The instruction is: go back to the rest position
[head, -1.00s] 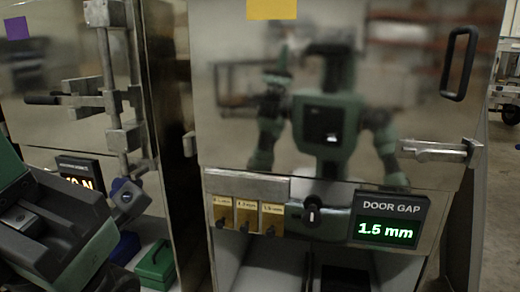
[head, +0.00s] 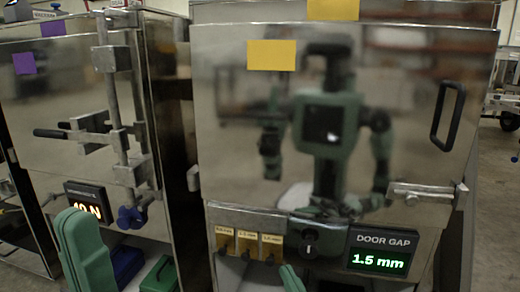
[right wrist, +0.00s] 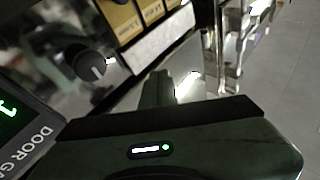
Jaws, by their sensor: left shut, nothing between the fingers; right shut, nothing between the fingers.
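My left gripper (head: 85,252) is a green shape at the lower left of the head view, in front of the left trailer's lower part. It looks shut, with nothing visible in it. My right gripper shows as a small green tip (head: 291,279) at the bottom middle of the head view, below the black knob (head: 309,236). In the right wrist view its green fingers (right wrist: 158,88) are together and empty, with the knob (right wrist: 88,66) to their left. Much of both arms is outside the head view.
Open floor (head: 495,190) shows at right.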

